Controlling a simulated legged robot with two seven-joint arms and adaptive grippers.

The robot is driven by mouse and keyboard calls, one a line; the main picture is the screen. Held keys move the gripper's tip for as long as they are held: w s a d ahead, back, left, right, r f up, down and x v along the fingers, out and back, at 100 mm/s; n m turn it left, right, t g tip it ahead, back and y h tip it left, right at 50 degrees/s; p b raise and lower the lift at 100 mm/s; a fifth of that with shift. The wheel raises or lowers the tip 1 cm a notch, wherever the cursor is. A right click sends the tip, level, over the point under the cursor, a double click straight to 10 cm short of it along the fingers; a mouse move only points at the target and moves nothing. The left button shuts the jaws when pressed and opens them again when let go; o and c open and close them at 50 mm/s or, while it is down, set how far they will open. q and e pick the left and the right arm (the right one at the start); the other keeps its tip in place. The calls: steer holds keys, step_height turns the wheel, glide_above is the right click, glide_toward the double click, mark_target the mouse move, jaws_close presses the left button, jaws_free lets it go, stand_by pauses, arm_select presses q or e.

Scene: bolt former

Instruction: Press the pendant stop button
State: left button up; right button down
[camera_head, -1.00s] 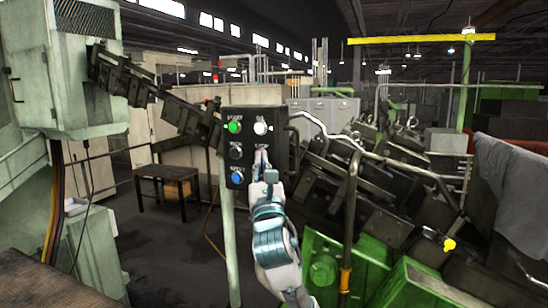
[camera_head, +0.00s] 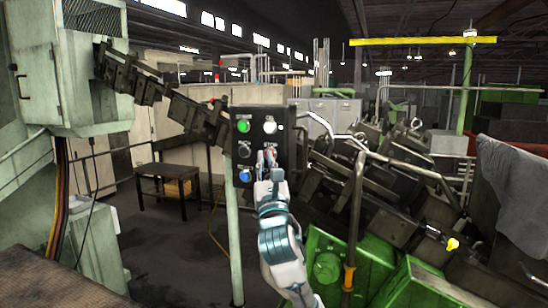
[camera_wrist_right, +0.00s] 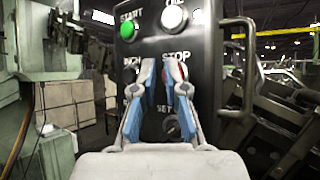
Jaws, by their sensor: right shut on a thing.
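The dark pendant box (camera_head: 260,140) stands in the middle of the head view and fills the centre of the right wrist view (camera_wrist_right: 202,95). The red stop button (camera_wrist_right: 179,71) shows only as a sliver under the STOP label, mostly hidden by my right finger. My right gripper (camera_head: 267,158) is at the pendant's right-hand button column. In the right wrist view my right gripper (camera_wrist_right: 161,68) has its fingertips at the stop button, with a narrow gap between them. It is shut on the button. Whether the button is pushed in cannot be seen. My left gripper is out of view.
A green START button (camera_head: 243,126), a white button (camera_head: 270,127) and a blue button (camera_head: 245,175) sit close by on the pendant. A bent metal rail (camera_head: 355,215) and green machine parts (camera_head: 335,265) lie right of my arm. A low table (camera_head: 168,180) stands behind left.

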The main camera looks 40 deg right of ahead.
steer(key=shift+w+d, duration=0.2)
steer(key=shift+d, duration=0.65)
arm_select(q)
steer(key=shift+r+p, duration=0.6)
steer(key=shift+p, duration=0.05)
arm_select(e)
steer(key=shift+a, duration=0.55)
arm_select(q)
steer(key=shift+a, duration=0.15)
arm_select(e)
steer(key=shift+a, duration=0.15)
